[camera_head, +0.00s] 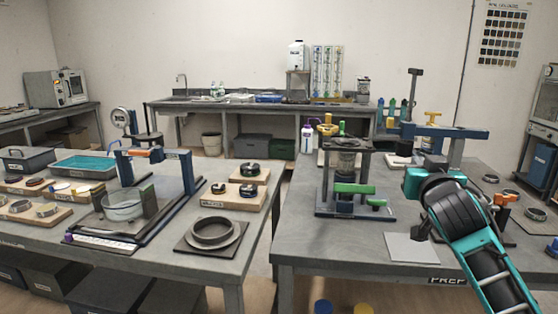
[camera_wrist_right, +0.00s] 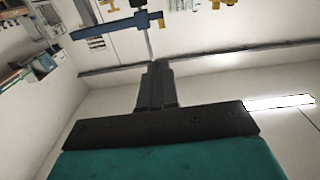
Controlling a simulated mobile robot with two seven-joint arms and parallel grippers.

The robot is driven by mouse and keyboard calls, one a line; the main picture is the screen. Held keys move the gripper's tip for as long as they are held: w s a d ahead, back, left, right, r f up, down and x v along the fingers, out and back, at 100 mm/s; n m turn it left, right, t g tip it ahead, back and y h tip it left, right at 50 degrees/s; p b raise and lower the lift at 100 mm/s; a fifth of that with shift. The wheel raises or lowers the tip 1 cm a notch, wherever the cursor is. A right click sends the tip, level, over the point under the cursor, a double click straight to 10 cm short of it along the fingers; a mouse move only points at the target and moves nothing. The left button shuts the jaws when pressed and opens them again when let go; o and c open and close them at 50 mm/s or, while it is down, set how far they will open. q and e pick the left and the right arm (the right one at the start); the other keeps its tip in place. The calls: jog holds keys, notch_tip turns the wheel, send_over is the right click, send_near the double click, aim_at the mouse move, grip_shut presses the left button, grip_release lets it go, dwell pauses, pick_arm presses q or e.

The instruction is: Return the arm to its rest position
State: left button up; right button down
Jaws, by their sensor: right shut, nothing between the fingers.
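My right arm (camera_head: 470,235), teal and black, reaches in from the lower right in the head view, above the right-hand table. My right gripper (camera_head: 434,161) points away from the head camera, in front of a frame with a blue lever bar (camera_head: 445,131). In the right wrist view the dark fingers (camera_wrist_right: 156,75) are together, with nothing visible between them. The blue bar (camera_wrist_right: 105,28) shows beyond them at the upper left, apart from the fingertips. My left gripper is in neither view.
A frame with green handles (camera_head: 352,188) stands left of my right arm, beside a flat grey plate (camera_head: 411,247). Small parts with an orange piece (camera_head: 502,199) lie to the right. The left table (camera_head: 180,262) holds a blue frame (camera_head: 188,172), trays and rings.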

jog(key=s+a+f+n+g+y+p, duration=0.1)
jog(key=s+a+f+n+g+y, duration=0.3)
jog(key=f, duration=0.8)
jog(key=s+a+f, duration=0.3)
jog(key=s+f, duration=0.4)
jog(key=f, duration=0.5)
pick_arm(q)
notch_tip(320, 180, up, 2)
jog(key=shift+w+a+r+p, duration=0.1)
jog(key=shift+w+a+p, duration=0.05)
jog(key=shift+p, duration=0.55)
pick_arm(e)
jog(key=s+a+f+g, duration=0.1)
jog(key=s+a+f, duration=0.1)
jog(key=s+f, duration=0.5)
jog(key=s+a+f+g+y, duration=0.1)
jog(key=s+a+f, duration=0.1)
jog(key=s+f, duration=0.5)
jog(key=s, duration=0.6)
jog(key=shift+s+n+g, duration=0.3)
jog(key=shift+n+g, duration=0.1)
